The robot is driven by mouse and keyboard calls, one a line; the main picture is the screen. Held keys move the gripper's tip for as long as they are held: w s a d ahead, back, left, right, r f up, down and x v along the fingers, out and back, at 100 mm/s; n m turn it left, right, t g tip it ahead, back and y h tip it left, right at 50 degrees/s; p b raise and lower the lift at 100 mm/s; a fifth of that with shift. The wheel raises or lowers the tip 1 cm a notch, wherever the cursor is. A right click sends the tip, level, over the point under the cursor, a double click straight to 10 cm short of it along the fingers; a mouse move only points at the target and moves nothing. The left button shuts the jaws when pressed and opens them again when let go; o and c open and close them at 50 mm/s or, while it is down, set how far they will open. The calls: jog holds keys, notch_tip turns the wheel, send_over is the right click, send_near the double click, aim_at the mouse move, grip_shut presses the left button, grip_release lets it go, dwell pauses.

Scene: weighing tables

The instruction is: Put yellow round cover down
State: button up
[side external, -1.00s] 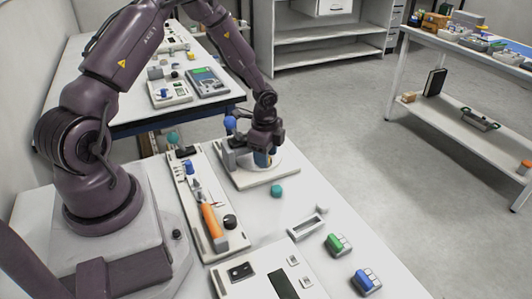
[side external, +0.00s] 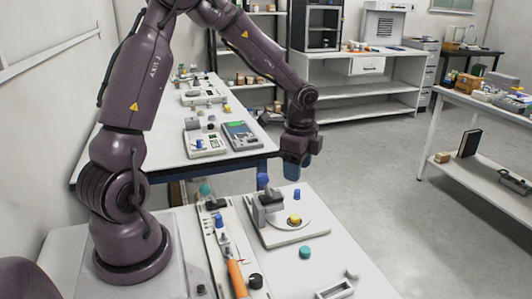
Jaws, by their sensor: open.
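The yellow round cover (side external: 294,219) is small in the picture and rests on the pale round disc (side external: 301,228) of the white device (side external: 285,240).
A teal round piece (side external: 306,252) lies in front of the device. A panel with an orange-handled tool (side external: 236,278) lies to the left.

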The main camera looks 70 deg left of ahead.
jog(key=s+d+r+n+t, duration=0.5)
jog(key=s+d+r+n, duration=0.4)
jog(key=s+d+r, duration=0.4)
jog(key=s+r, duration=0.3)
jog(key=shift+n+h, duration=0.3)
jog(key=shift+h, duration=0.1)
